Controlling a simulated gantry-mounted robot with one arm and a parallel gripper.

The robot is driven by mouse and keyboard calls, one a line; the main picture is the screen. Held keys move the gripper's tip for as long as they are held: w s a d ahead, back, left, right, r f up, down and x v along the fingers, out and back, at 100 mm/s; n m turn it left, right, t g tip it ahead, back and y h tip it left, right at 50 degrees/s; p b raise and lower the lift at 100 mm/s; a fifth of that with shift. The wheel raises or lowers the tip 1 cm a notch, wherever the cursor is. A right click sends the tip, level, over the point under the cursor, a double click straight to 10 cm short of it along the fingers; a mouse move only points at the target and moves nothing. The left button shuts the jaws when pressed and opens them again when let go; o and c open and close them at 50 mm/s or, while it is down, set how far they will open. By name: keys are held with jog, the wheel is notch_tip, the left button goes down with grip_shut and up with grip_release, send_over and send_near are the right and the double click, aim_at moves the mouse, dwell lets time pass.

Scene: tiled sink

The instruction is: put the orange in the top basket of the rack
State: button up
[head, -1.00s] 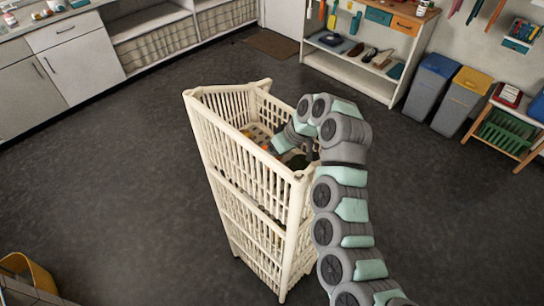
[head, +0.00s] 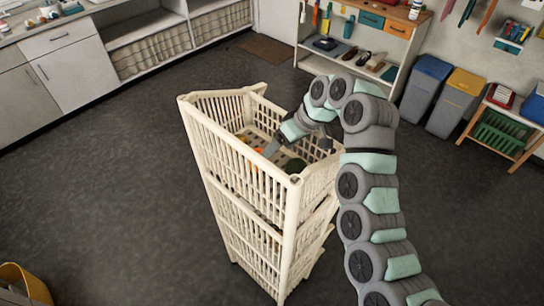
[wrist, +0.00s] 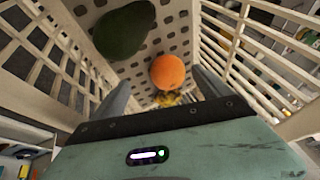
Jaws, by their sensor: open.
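The cream rack (head: 290,215) stands on the dark floor, and its slatted top basket (head: 215,125) is open above. The orange (wrist: 167,71) lies on the perforated floor of that basket; in the head view only a small part of the orange (head: 258,150) shows. My gripper (head: 272,152) reaches down inside the top basket. In the wrist view my gripper (wrist: 163,90) is open, with a grey finger on each side and nothing held. The orange is just beyond the fingertips, between their lines, with no visible contact.
A dark green avocado (wrist: 124,30) lies in the same basket beside the orange, and a small yellow item (wrist: 168,98) is partly hidden by my gripper. Slatted walls stand close on both sides. The floor around the rack is mostly clear.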

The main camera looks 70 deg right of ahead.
jog(key=shift+v, duration=2.35)
